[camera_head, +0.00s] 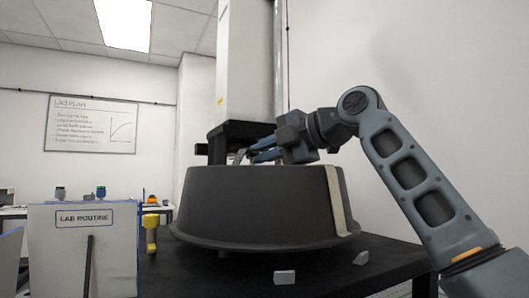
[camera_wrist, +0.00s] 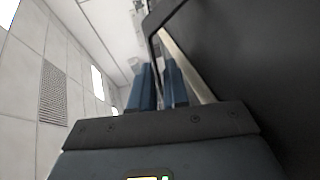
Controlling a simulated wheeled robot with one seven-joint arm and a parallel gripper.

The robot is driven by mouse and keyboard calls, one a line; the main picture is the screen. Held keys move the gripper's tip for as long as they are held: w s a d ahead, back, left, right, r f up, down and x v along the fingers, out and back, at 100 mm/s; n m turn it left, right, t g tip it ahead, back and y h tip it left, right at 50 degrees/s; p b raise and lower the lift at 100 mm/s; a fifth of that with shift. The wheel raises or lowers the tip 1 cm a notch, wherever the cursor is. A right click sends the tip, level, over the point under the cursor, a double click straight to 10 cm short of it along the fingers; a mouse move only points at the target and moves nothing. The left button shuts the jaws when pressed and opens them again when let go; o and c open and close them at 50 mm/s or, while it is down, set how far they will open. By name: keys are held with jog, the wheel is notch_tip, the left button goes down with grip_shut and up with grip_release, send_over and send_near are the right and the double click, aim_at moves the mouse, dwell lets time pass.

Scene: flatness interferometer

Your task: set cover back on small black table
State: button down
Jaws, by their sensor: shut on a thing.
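The cover (camera_head: 255,205) looks like a large, dark, tapered drum with a flared bottom rim and a cream strip down its right side. It is over the small black table (camera_head: 330,270); I cannot tell whether its rim touches the tabletop. My gripper (camera_head: 250,152) is at the cover's top edge, shut on a thin part of it that looks like a handle. In the wrist view, the two blue fingers (camera_wrist: 160,85) close around a narrow dark bar, and the cover's dark surface (camera_wrist: 260,60) fills the right side. The exact grip is partly hidden.
A tall white instrument column (camera_head: 245,60) rises close behind the cover. A yellow object (camera_head: 151,232) and a "LAB ROUTINE" panel (camera_head: 85,235) stand at left.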

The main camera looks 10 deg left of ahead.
jog(key=shift+f, duration=0.1)
jog(key=shift+f+b, duration=0.35)
jog(key=shift+f, duration=0.9)
dwell(0.7)
jog(key=c, duration=1.3)
grip_release()
jog(key=shift+o, duration=1.3)
jog(key=shift+f, duration=0.1)
jog(key=shift+d, duration=0.1)
jog(key=b+v, duration=0.1)
jog(key=v, duration=0.6)
jog(key=shift+s+d+r, duration=0.2)
jog(key=shift+s+d, duration=0.05)
jog(key=shift+s, duration=0.05)
